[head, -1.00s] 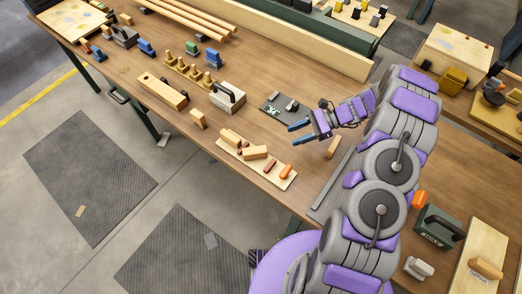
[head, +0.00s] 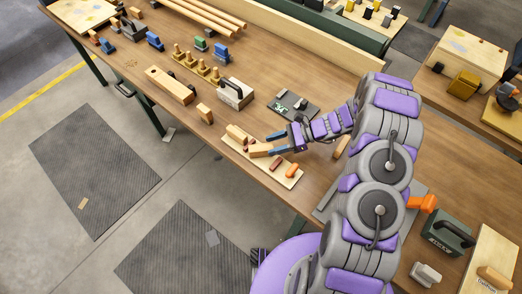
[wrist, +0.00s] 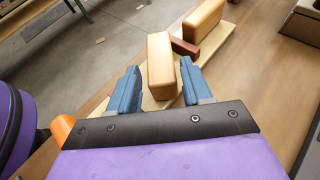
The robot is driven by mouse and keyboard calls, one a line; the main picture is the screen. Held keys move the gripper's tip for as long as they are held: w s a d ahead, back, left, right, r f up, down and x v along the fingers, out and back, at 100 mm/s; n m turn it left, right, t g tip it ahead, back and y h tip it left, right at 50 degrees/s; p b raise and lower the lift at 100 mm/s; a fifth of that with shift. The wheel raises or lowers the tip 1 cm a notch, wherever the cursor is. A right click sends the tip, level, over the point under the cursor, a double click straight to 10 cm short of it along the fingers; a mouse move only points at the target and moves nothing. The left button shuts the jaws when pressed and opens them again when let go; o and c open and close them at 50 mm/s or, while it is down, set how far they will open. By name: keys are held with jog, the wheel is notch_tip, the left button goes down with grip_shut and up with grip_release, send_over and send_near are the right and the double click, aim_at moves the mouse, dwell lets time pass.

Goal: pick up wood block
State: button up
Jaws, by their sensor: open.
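A light wood block (head: 259,149) lies on a pale board (head: 288,182) near the table's front edge. It also shows in the wrist view (wrist: 161,62), standing between the two blue fingertips. My gripper (head: 273,145) is open, with one finger on each side of the block's near end. In the wrist view my gripper (wrist: 159,82) shows a gap to the left finger, while the right finger is close to the block; I cannot tell if it touches. A second wood block (head: 236,133) lies beside it on the board, further right in the wrist view (wrist: 203,20).
A dark red piece (head: 275,165) and an orange piece (head: 292,170) share the board. Bare tabletop lies to the board's left.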

aim_at(266, 146)
jog(key=shift+b+x, duration=0.65)
jog(key=shift+x, duration=2.05)
jog(key=shift+w, duration=0.1)
jog(key=c, duration=0.9)
jog(key=shift+o, duration=0.2)
notch_tip(266, 146, up, 10)
jog(key=shift+r+p, duration=0.1)
jog(key=shift+p, duration=0.9)
jog(key=w+d+r+m+t+h, duration=0.1)
jog(key=w+d+r+m+t, duration=0.1)
jog(key=w+r+m+t, duration=0.4)
jog(key=w+d+r+m+t+h, duration=0.1)
jog(key=w+d+r+m+t, duration=0.2)
jog(key=w+r, duration=0.55)
jog(key=s+d+r+m+t+h, duration=0.2)
jog(key=d+r+m+t+h, duration=0.4)
jog(key=d+r, duration=0.4)
jog(key=shift+d+r+m+h, duration=0.15)
jog(key=shift+r+m+h, duration=0.45)
jog(key=shift+m+h, duration=0.1)
